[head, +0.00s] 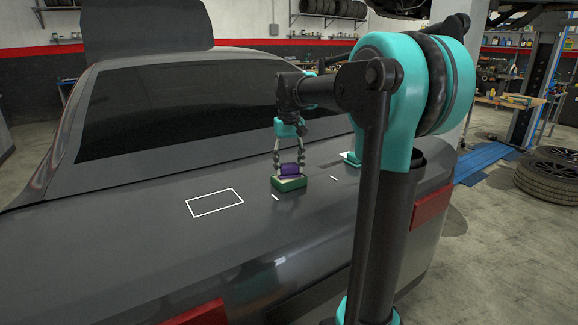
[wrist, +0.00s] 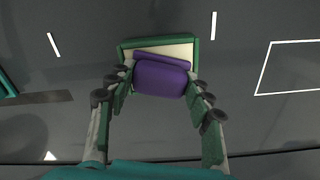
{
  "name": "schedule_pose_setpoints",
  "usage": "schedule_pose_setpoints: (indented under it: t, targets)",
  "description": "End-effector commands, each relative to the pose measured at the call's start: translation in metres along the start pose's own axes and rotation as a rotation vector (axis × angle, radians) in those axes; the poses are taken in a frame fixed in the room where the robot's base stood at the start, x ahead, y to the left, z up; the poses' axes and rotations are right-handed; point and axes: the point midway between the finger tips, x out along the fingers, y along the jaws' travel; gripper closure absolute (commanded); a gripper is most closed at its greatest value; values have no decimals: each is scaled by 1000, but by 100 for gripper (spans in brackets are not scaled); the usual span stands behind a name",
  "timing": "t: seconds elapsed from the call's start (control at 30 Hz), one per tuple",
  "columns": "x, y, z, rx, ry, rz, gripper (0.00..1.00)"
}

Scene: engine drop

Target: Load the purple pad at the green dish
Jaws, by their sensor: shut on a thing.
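The purple pad (head: 289,170) is between the fingers of my gripper (head: 290,163), which is shut on it. In the wrist view the pad (wrist: 160,79) shows between the fingertips of my gripper (wrist: 160,88). The green dish (head: 289,184) has a pale inside and rests on the dark car's rear deck. The pad is over the dish; in the wrist view it covers the near part of the dish (wrist: 203,50), and the pale inside shows behind it. I cannot tell whether the pad touches the dish floor.
A white outlined rectangle (head: 215,202) is marked on the car's deck (head: 160,200), left of the dish, with short white dashes nearby. The deck around the dish is otherwise clear.

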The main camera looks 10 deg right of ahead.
Motion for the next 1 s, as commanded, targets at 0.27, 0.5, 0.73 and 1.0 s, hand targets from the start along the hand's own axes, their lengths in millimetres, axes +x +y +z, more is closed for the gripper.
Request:
schedule_pose_setpoints:
  t: [0.27, 0.5, 0.73, 1.0]
  targets:
    - [2, 0, 1, 0, -1, 0, 80]
    - [1, 0, 1, 0, -2, 0, 80]
    - [-14, 0, 0, 0, -1, 0, 80]
    - [-34, 0, 0, 0, -1, 0, 80]
